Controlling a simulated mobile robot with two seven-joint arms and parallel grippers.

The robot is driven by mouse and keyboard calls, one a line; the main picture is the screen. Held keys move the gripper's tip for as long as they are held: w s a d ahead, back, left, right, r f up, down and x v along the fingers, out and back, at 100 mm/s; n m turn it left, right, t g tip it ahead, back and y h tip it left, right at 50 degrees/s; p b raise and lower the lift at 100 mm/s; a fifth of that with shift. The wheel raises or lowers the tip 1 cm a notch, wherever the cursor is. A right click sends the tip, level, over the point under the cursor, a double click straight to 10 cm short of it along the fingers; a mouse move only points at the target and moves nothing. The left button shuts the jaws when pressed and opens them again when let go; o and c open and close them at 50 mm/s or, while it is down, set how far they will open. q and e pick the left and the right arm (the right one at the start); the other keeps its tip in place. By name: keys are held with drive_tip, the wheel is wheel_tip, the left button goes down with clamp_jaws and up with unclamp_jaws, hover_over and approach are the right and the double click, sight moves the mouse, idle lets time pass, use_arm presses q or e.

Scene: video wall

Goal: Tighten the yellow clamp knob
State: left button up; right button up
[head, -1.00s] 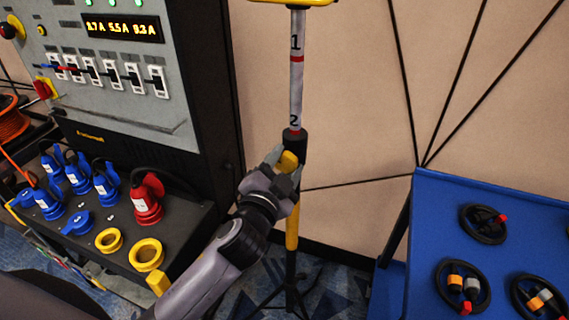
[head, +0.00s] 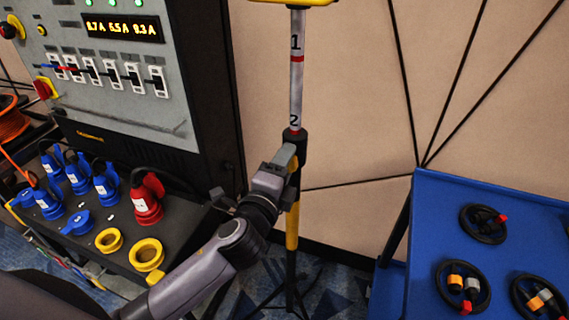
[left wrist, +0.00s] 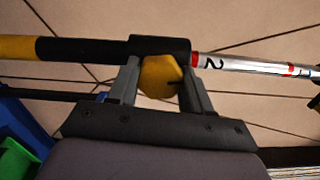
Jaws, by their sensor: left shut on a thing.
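The yellow clamp knob (left wrist: 160,76) sits at the black collar (left wrist: 105,49) of an upright stand pole. In the left wrist view my left gripper (left wrist: 161,80) has one finger on each side of the knob and is shut on it. In the head view my left gripper (head: 287,158) is at the collar (head: 294,143) and mostly hides the knob. The silver inner tube (head: 296,75) rises from the collar, with red bands and the numbers 1 and 2. The lower pole (head: 291,228) is yellow. My right gripper is not in view.
A power cabinet (head: 120,122) with switches stands at left, above a black shelf (head: 180,225) with blue and red plugs and yellow rings.

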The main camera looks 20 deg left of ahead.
use_arm(q)
drive_tip(key=shift+m, duration=0.9)
drive_tip(key=o, duration=1)
drive_tip(key=shift+o, duration=0.2)
drive_tip(key=s+b, duration=0.1)
drive_tip(key=s, duration=0.6)
drive_tip(key=shift+a+f, duration=0.1)
drive_tip(key=shift+a, duration=0.05)
